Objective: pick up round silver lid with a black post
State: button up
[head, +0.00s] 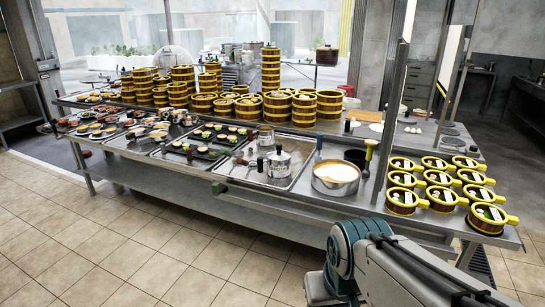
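A small dark upright piece on a pale base (349,126) stands on the counter right of the barrel-like steamers, too small to identify. Flat round grey discs (450,131) lie at the counter's right rear, and I cannot tell whether any has a post. Only part of my arm shows at the lower right; my gripper is outside the picture.
A long metal counter (250,205) crosses the view. It holds steamer towers (271,72), food trays (205,140), silver pots (279,165), a pan of pale liquid (335,178) and yellow-handled tubs (487,218). Upright panels (391,100) stand near the right. The tiled floor (130,245) in front is clear.

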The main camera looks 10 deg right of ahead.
aim_at(278, 154)
jog(key=u, duration=0.15)
jog(key=i, duration=2.5)
jog(key=z, duration=0.55)
